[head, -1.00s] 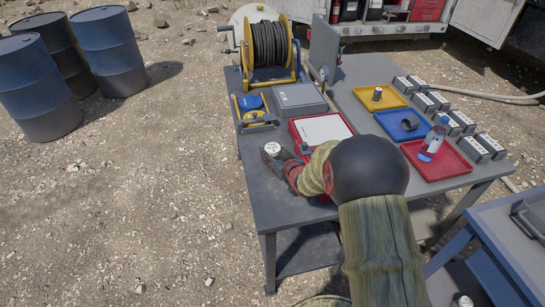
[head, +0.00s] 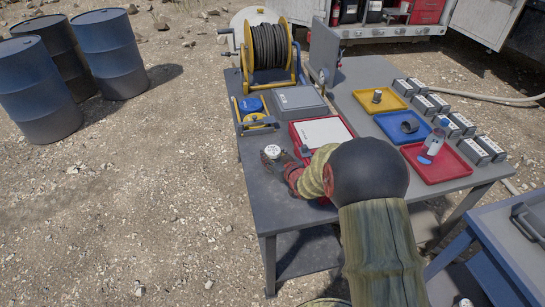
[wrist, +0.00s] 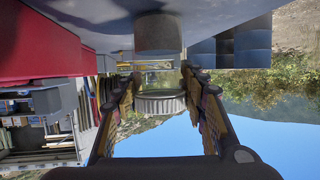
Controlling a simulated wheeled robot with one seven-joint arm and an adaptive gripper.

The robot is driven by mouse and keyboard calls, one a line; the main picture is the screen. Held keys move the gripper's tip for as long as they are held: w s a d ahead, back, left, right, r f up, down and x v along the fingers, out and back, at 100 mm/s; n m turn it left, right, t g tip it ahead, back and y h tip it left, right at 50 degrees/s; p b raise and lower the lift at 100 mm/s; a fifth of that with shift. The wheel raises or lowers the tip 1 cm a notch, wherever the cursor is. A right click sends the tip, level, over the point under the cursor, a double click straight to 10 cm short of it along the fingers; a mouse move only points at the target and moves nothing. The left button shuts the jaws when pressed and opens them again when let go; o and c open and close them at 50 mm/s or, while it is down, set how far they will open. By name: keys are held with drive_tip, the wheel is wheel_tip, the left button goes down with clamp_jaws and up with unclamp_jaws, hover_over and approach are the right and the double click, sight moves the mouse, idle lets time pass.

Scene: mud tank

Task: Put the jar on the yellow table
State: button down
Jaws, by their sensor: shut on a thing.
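The jar (head: 271,151), with a round white lid, is at the left edge area of the grey table, left of the red case. My gripper (head: 275,158) is shut on it. In the wrist view, which looks upside down, the ribbed lid (wrist: 160,104) and clear body of the jar show between the two fingers (wrist: 158,82). I cannot tell whether the jar touches the tabletop. I see no yellow table; a yellow tray (head: 393,104) lies on the far right part of the grey table (head: 268,207).
The red case (head: 296,134), grey case (head: 297,115) and hose reel (head: 270,90) stand beyond the jar. A blue tray (head: 381,122) and red tray (head: 459,169) hold items. Several grey boxes (head: 483,159) line the right edge. Blue drums (head: 112,65) stand at left.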

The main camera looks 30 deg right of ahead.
sight(273, 150)
drive_tip(key=shift+r+p, duration=0.4)
drive_tip(key=shift+r, duration=0.4)
wheel_tip(273, 150, up, 2)
drive_tip(key=shift+s+r+p, duration=0.1)
drive_tip(key=shift+r+p, duration=0.15)
drive_tip(key=shift+p, duration=0.5)
drive_tip(key=s+r+p, duration=0.5)
drive_tip(key=s+r, duration=0.4)
drive_tip(key=s, duration=0.4)
drive_tip(key=shift+s, duration=0.4)
